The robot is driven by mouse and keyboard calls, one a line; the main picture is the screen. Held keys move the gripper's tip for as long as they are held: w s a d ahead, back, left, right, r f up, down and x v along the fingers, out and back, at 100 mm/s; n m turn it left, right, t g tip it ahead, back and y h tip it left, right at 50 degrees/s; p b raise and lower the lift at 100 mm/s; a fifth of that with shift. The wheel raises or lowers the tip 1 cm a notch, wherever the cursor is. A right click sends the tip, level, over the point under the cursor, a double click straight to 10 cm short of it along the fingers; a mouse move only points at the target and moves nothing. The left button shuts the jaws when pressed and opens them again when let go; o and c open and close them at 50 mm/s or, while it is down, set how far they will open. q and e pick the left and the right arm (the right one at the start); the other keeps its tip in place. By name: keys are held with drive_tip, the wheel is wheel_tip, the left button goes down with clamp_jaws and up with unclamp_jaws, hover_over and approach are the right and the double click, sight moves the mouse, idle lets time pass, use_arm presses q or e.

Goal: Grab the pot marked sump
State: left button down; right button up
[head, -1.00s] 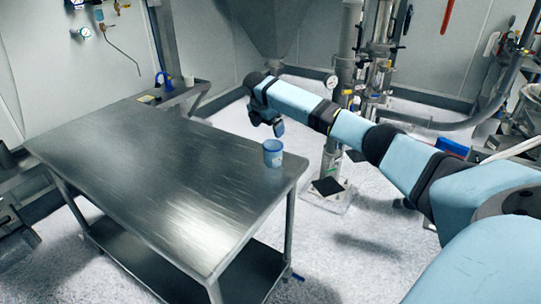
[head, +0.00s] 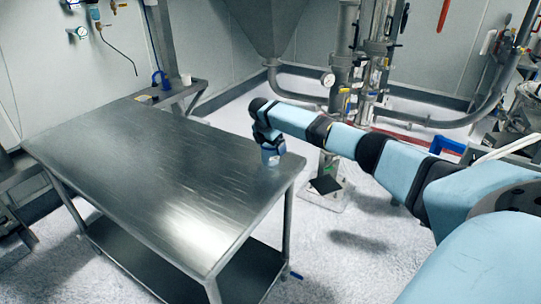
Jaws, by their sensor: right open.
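A small light blue pot (head: 270,157) stands upright near the right edge of the steel table (head: 150,165). No marking on it can be read at this size. My right gripper (head: 270,146) is at the top of the pot, pointing down, and hides its upper part. The jaws are open; I cannot tell whether the fingers touch the pot's sides. My left gripper is not in view.
The rest of the tabletop is bare. A blue item (head: 161,80) and a white cup (head: 186,79) sit on a side stand behind the table. Steel pipework (head: 340,95) and a hopper (head: 262,25) stand beyond my right arm.

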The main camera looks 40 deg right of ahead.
drive_tip(key=c, duration=1)
drive_tip(key=shift+o, duration=0.2)
drive_tip(key=shift+r, duration=0.1)
